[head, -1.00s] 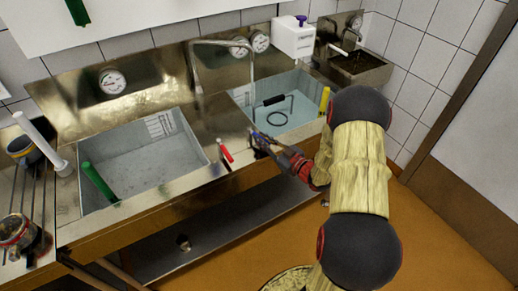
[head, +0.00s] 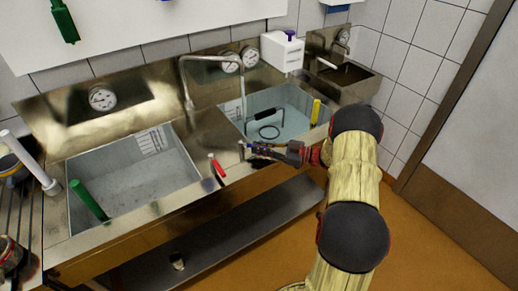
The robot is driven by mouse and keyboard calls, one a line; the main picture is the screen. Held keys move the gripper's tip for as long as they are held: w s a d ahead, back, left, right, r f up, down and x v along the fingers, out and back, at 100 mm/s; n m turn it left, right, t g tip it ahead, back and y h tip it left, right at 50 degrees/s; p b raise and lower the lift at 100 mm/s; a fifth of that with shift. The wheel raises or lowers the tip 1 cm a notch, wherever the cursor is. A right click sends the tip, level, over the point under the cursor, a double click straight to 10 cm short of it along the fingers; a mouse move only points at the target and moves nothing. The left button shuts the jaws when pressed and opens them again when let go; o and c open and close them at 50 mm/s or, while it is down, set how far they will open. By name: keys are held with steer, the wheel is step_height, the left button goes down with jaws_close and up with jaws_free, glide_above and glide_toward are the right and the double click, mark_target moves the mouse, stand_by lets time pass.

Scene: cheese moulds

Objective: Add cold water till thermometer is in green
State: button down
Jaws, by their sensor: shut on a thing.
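The sink unit has a left basin (head: 150,183) and a right basin (head: 290,97); the right one appears to hold clear water. A tap spout (head: 186,82) stands between them. A red lever (head: 217,167) sits on the front rim. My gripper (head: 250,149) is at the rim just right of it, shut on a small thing. That thing is mostly hidden by the fingers; a blue lever showed there earlier. Round dial gauges are on the back panel: one on the left (head: 103,98) and two side by side, (head: 229,62) and (head: 250,57). Their readings are too small to tell.
A looped tool with a black handle (head: 270,115) is in the right basin, with a yellow handle (head: 315,112) at its right edge. A green handle (head: 89,201) leans in the left basin. A white dispenser (head: 282,52) stands behind. A lower shelf runs underneath.

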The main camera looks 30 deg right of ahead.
steer(key=c, duration=1.8)
jaws_free()
steer(key=v, duration=1.2)
